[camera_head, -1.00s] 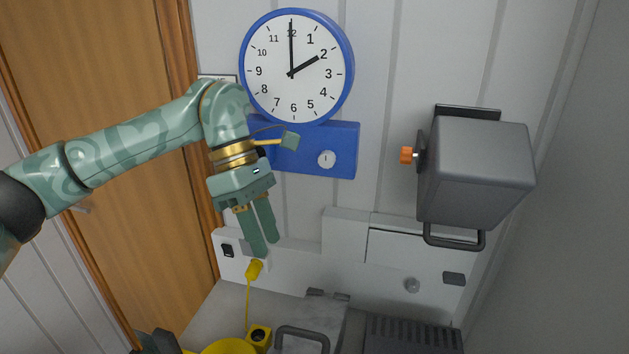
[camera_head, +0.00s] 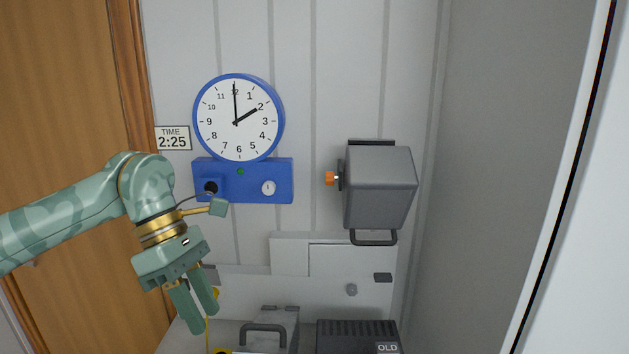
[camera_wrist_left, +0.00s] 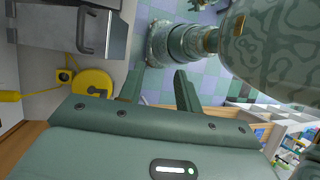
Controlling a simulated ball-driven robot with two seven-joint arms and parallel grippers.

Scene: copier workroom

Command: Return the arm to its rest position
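My left gripper (camera_head: 204,318) hangs at the lower left of the head view, pointing down. Its two fingers are apart with nothing between them. The green, patterned left arm (camera_head: 60,225) comes in from the left in front of the wooden door. In the left wrist view, the two fingers (camera_wrist_left: 158,88) also stand apart, with bare floor beyond the gap. The gripper appears clear of the wall things in the head view. My right gripper is in neither current view.
A blue-rimmed clock (camera_head: 237,137) hangs above a blue box (camera_head: 240,191) with a dial. A "2:25" sign (camera_head: 173,138) is beside them. A grey box (camera_head: 379,188) with an orange knob juts from the wall. A yellow object (camera_wrist_left: 93,84) lies near a grey handled case (camera_wrist_left: 62,29).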

